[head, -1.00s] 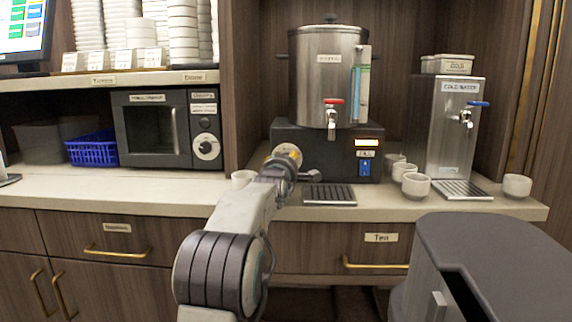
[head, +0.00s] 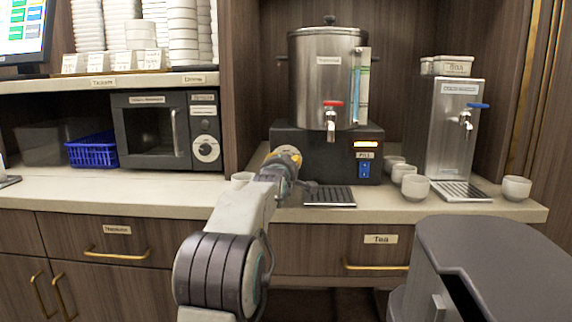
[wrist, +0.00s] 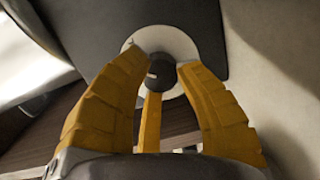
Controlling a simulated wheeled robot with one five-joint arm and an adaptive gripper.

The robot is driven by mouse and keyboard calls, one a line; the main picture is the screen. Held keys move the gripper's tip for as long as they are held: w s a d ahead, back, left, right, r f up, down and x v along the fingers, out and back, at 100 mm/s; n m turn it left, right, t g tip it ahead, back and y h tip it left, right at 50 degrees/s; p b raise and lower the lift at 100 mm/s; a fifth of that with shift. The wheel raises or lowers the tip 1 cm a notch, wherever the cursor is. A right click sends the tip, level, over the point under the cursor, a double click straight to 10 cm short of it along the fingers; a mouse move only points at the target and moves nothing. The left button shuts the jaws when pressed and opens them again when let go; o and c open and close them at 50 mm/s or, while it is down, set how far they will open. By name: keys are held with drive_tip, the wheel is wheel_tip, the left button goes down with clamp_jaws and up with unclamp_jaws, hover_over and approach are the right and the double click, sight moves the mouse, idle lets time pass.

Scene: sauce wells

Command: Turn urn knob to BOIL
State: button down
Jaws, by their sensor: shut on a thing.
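The steel urn (head: 328,80) stands on a dark base (head: 310,150) with a red-handled tap at its front. My gripper (head: 287,158) is at the left part of that base and hides the knob in the head view. In the wrist view, the dark round urn knob (wrist: 158,68) with a small light mark sits on a white dial disc (wrist: 176,38). My yellow fingers (wrist: 164,66) are closed around the knob. The dial's lettering cannot be read, so I cannot tell the setting.
A drip tray (head: 330,196) lies below the tap. White cups (head: 415,187) and a steel cold-water dispenser (head: 447,125) stand to the right. A microwave (head: 165,130) is at the left. A blue switch (head: 364,169) is on the base's right. A grey cart-like body (head: 490,250) is at front right.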

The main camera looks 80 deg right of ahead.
drive_tip(key=shift+w+r, duration=0.1)
drive_tip(key=shift+w, duration=0.1)
drive_tip(key=c, duration=1.1)
unclamp_jaws()
drive_tip(key=shift+w, duration=0.1)
drive_tip(key=shift+o, duration=1.4)
drive_tip(key=shift+a+r, duration=0.15)
drive_tip(key=shift+a, duration=2.85)
drive_tip(key=shift+a+r, duration=0.1)
drive_tip(key=shift+a, duration=2.85)
drive_tip(key=shift+o, duration=0.3)
